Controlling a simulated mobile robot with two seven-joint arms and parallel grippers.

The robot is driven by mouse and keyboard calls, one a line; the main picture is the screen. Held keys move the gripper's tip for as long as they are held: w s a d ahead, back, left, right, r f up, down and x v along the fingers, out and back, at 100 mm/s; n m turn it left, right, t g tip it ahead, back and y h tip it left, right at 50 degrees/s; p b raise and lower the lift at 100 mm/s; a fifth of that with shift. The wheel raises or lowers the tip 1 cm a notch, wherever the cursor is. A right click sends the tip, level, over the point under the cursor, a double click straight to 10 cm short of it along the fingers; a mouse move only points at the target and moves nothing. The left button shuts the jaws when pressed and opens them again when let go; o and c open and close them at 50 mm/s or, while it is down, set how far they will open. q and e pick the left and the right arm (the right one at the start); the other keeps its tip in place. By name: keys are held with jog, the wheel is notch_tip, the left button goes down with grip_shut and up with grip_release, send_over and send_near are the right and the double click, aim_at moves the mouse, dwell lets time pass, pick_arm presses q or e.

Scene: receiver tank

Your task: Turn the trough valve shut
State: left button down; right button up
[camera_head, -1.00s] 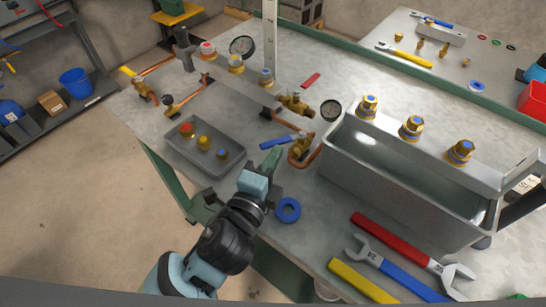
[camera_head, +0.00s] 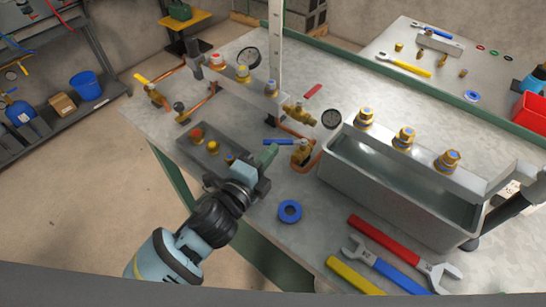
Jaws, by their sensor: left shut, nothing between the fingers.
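The trough valve is a brass valve (camera_head: 301,155) on a copper pipe at the left end of the grey metal trough (camera_head: 395,195). Its blue lever (camera_head: 279,142) points left from the valve body and lies nearly level in the picture. My left gripper (camera_head: 269,155) is shut and empty. Its greenish fingertips are just below the lever's left end in the picture. I cannot tell whether they touch it. My right gripper does not show.
A grey tray (camera_head: 186,145) with coloured-top fittings lies left of my gripper, partly hidden by it. A blue ring (camera_head: 289,211) lies in front of the valve. Red (camera_head: 384,238), blue (camera_head: 402,277) and yellow (camera_head: 350,276) wrenches lie before the trough.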

aim_at(265, 141)
pick_arm(q)
jog(key=shift+w+a+r+p, duration=0.1)
jog(key=shift+w+a+p, duration=0.15)
jog(key=shift+w, duration=0.25)
jog(key=shift+w+a+p, duration=0.15)
jog(key=shift+w+a, duration=0.1)
jog(key=shift+w, duration=0.25)
jog(key=shift+w+a+p, duration=0.15)
jog(key=shift+w+p, duration=0.15)
jog(key=shift+w, duration=0.65)
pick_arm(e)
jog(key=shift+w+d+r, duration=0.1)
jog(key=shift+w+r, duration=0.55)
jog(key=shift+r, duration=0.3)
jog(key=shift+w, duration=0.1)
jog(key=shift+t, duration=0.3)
pick_arm(q)
jog(key=v, duration=0.7)
jog(key=shift+s+a, duration=0.15)
jog(key=shift+s, duration=0.2)
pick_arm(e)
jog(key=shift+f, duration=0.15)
